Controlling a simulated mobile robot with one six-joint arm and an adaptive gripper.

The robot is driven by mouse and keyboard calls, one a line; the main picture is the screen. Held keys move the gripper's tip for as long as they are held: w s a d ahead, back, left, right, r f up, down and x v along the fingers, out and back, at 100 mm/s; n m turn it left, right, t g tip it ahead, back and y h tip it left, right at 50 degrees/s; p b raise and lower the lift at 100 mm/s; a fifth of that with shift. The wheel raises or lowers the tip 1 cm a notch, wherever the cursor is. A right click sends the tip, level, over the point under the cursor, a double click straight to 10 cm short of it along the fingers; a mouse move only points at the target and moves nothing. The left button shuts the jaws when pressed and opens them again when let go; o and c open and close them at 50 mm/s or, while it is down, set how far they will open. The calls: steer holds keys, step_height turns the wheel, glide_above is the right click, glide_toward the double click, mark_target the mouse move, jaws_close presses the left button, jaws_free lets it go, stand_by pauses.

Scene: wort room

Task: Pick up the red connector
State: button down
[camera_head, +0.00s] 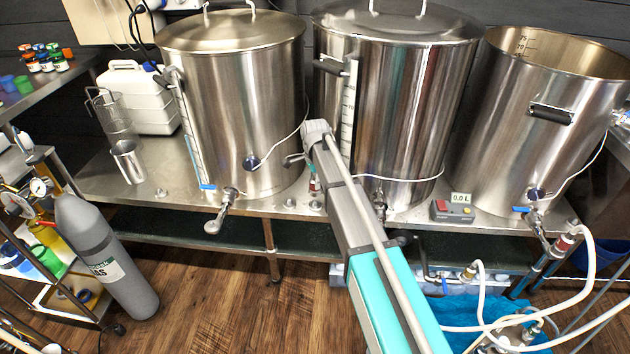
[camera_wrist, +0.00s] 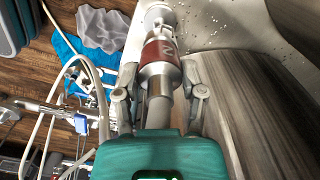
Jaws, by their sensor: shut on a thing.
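The red connector (camera_wrist: 160,57) shows in the wrist view as a silver fitting with a dark red band, pointing away from my gripper (camera_wrist: 160,78). My gripper's fingers stand on both sides of the connector's near silver part and are shut on it. The connector's far end reaches the top edge of the picture. In the head view, a small red-and-pale piece (camera_head: 314,183) shows beside my arm; it is too small to tell if this is the held connector. Much of my gripper is hidden there.
Steel kettles (camera_head: 240,110), (camera_head: 405,110), (camera_head: 535,120) stand on a steel table (camera_head: 150,190). Another red fitting (camera_head: 566,240) sits on a white hose (camera_head: 588,270) at right. A control box (camera_head: 452,210), grey gas cylinder (camera_head: 105,255) and blue cloth (camera_head: 500,310) are near.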

steer(key=shift+r+p, duration=1.85)
steer(key=shift+r, duration=0.45)
steer(key=shift+r+p, duration=2.25)
steer(key=shift+p, duration=0.05)
